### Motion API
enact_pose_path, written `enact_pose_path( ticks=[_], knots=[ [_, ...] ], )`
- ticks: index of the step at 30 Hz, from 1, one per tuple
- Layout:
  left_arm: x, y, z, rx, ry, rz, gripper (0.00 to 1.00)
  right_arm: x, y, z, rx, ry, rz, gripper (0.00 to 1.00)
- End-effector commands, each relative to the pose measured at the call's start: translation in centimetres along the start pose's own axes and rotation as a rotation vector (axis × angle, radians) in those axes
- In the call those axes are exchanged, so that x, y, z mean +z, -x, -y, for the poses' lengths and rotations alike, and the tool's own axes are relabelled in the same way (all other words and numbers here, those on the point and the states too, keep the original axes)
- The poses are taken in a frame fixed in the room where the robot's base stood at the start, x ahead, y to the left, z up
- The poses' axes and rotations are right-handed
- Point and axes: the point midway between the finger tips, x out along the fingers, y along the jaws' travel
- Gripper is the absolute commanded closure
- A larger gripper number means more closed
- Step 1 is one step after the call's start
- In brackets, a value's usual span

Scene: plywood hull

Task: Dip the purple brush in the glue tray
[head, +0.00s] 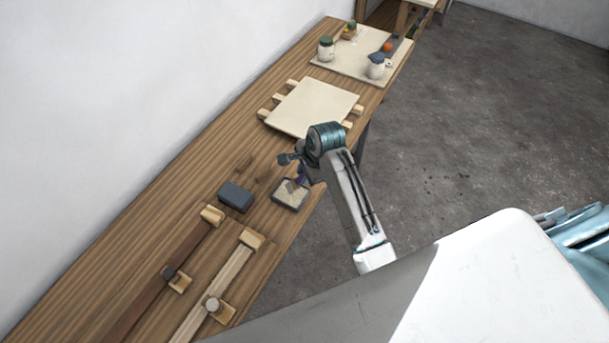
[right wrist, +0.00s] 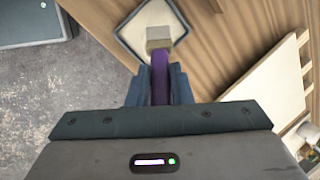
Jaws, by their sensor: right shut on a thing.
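The purple brush (right wrist: 160,75) is held between the fingers of my right gripper (right wrist: 160,88) in the right wrist view. Its grey-brown head (right wrist: 165,36) points away from the gripper and overlaps the glue tray in that view. The glue tray (head: 277,204), a small dark-rimmed square tray with pale contents, lies near the table's front edge. Its rim also shows in the right wrist view (right wrist: 124,46). In the head view my right gripper (head: 299,176) is just above the tray, shut on the brush. Whether the bristles touch the glue cannot be told. My left gripper is not in view.
A dark block (head: 236,196) lies left of the tray. Wooden clamps (head: 222,285) lie at the near end of the table. A pale board on battens (head: 314,107) lies beyond my gripper. A further board (head: 347,66) carries jars and small items.

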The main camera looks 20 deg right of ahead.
Motion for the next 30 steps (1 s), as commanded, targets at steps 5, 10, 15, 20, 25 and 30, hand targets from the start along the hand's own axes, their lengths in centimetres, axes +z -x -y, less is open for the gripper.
enact_pose_path(
  ticks=[5, 10, 15, 20, 25, 30],
  knots=[
    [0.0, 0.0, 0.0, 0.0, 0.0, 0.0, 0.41, 0.2, 1.5, 0.5, -0.002, 0.0, 0.0, 1.0],
    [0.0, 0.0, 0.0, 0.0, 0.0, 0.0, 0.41, 0.4, 2.8, 0.9, -0.003, 0.001, 0.0, 1.0],
    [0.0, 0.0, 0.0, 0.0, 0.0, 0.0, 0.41, 0.6, 4.1, 1.2, -0.004, 0.001, 0.0, 1.0],
    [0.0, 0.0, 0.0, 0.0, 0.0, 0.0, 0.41, 0.8, 4.9, 1.4, -0.002, 0.001, 0.0, 1.0],
    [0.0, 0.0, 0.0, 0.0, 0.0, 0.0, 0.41, 0.8, 5.1, 1.5, -0.002, 0.001, 0.0, 1.0],
    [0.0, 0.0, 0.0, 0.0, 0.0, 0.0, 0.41, 0.8, 5.1, 1.5, -0.002, 0.001, 0.0, 1.0]
  ],
)
